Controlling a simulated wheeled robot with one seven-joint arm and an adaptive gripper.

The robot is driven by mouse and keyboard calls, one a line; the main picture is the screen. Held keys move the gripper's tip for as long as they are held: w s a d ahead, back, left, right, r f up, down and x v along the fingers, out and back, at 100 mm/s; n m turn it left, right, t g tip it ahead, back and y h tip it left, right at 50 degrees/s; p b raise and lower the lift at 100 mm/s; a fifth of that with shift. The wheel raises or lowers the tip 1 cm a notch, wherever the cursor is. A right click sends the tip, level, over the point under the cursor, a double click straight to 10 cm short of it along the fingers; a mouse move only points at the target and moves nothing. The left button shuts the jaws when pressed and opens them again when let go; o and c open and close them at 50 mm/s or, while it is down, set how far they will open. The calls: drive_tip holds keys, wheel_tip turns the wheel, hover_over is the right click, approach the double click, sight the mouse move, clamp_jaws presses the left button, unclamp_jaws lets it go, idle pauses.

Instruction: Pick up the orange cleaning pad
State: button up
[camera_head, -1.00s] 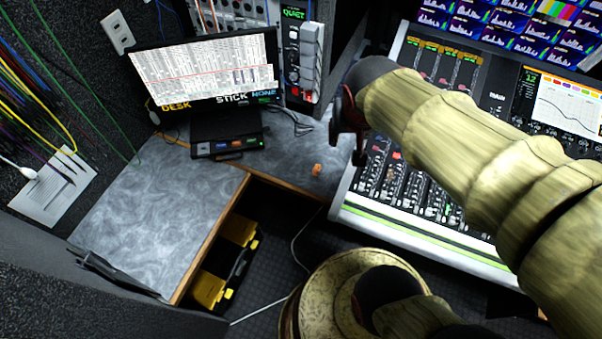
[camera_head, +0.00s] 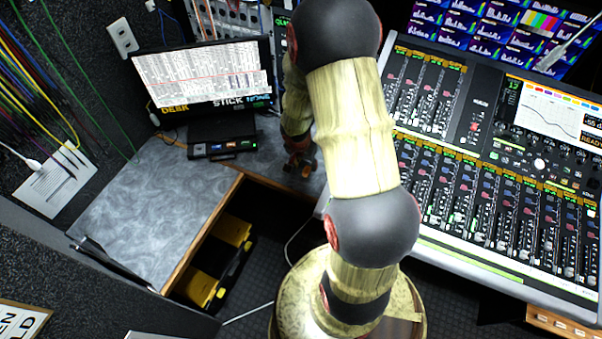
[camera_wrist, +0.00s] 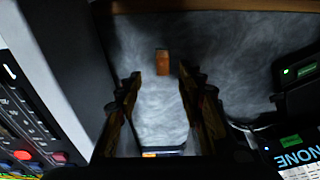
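The orange cleaning pad (camera_wrist: 162,62) shows in the wrist view as a small orange-brown block on the grey desk top, beyond my fingertips and roughly between their lines. My gripper (camera_wrist: 157,82) is open, with its two fingers spread apart and nothing between them. In the head view my gripper (camera_head: 300,165) hangs over the grey desk, right of the monitor stand. The pad is hidden or too small to make out behind the gripper there.
The mixing console (camera_head: 480,180) stands close on the right of the gripper. The monitor (camera_head: 205,78) and its stand are on the left. The desk's wooden edge (camera_head: 205,240) borders an opening with a yellow and black case (camera_head: 215,265). The desk's left part is clear.

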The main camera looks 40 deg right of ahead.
sight(306, 169)
drive_tip(key=x, duration=0.2)
drive_tip(key=b+x, duration=0.1)
drive_tip(key=x, duration=0.1)
drive_tip(key=b+x, duration=0.1)
drive_tip(key=x, duration=0.1)
drive_tip(key=shift+w+f, duration=0.25)
drive_tip(key=shift+w, duration=0.05)
drive_tip(key=shift+c, duration=0.8)
drive_tip(key=c, duration=0.8)
clamp_jaws()
